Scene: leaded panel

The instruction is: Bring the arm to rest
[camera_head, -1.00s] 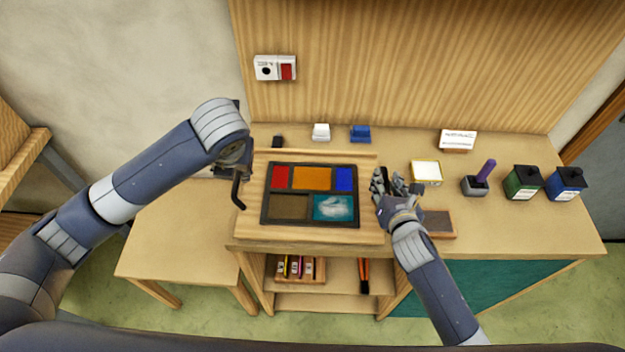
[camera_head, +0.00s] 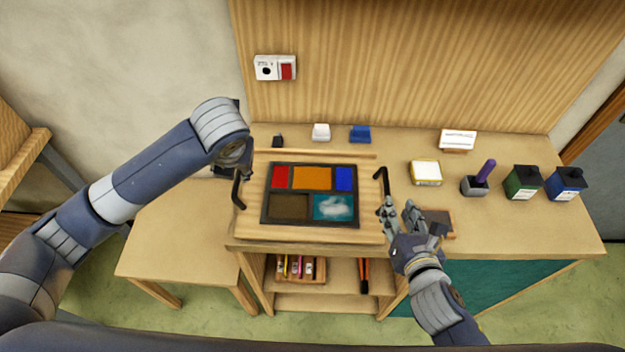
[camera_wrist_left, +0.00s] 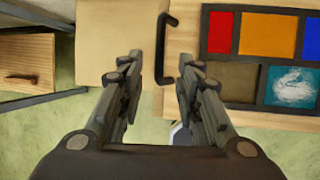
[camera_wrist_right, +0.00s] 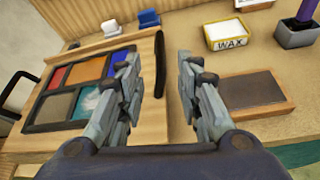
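The leaded panel (camera_head: 311,195) has red, orange, blue, brown and teal panes with a cloudy white patch on the teal one. It lies on a wooden board (camera_head: 254,205) with a black handle at each side. My left gripper (camera_wrist_left: 161,62) is open, with the left handle (camera_wrist_left: 160,35) showing between its fingers; I cannot tell if they touch. In the head view my arm mostly hides this gripper. My right gripper (camera_head: 399,210) is open and empty, just right of the panel board and close to the right handle (camera_head: 382,184).
A wax tin (camera_head: 425,173), a purple-handled tool in a holder (camera_head: 475,186), and green (camera_head: 522,183) and blue (camera_head: 566,184) bottles stand to the right. A dark flat block (camera_head: 440,222) lies beside my right gripper. The side table (camera_head: 180,240) is clear.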

